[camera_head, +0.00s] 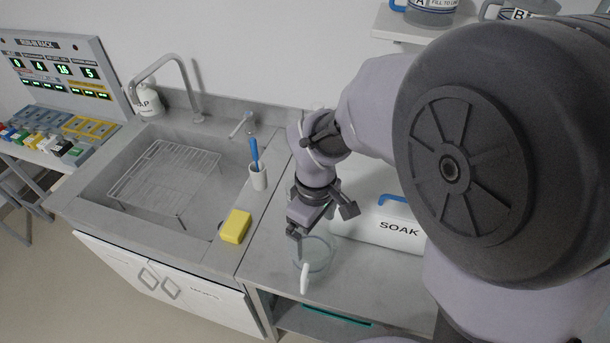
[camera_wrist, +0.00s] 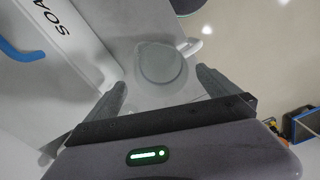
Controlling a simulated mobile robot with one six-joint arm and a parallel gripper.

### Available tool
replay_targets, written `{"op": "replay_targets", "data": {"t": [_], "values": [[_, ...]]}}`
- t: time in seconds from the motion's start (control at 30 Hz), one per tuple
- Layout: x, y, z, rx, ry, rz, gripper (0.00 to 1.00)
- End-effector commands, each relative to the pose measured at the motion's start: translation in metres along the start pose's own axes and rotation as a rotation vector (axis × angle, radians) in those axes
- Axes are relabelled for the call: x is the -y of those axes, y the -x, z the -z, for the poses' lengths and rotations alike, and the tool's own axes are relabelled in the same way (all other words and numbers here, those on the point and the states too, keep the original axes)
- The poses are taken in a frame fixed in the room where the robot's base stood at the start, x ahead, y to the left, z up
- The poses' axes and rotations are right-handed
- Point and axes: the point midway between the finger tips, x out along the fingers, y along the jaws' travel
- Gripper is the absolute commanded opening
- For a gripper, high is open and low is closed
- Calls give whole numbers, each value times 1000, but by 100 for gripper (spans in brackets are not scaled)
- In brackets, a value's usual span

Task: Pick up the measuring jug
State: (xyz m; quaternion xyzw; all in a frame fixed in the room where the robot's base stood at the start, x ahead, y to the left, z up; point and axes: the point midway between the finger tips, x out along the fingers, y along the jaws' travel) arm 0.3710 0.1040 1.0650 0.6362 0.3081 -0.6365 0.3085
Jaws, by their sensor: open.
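The measuring jug (camera_head: 318,262) is a clear round vessel with a white handle (camera_head: 304,279). It stands on the counter in front of the SOAK box. In the wrist view the jug (camera_wrist: 162,66) shows ahead of my fingers, with its white handle on the right. My gripper (camera_head: 322,222) is just above and behind the jug in the head view. In the wrist view my gripper (camera_wrist: 162,88) is open, its two fingers spread to either side of the jug's near part. Whether a finger touches the jug I cannot tell.
The white SOAK box (camera_head: 375,228) with a blue handle stands close behind the jug. A yellow sponge (camera_head: 236,227) and a white cup with a blue brush (camera_head: 258,178) are left of it, beside the sink (camera_head: 110,205). The counter's front edge is near the jug.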

Motion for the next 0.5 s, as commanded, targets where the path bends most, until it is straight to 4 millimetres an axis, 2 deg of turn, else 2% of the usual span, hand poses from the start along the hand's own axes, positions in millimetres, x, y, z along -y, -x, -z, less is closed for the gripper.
{"op": "replay_targets", "data": {"t": [0.03, 0.23, 0.4, 0.5], "values": [[0, -17, -1, 3, 0, 1, 100], [1, -42, 0, 0, -1, 0, 100], [5, -77, -3, 1, -1, 0, 100], [5, -88, -3, 0, -2, 0, 100]]}}
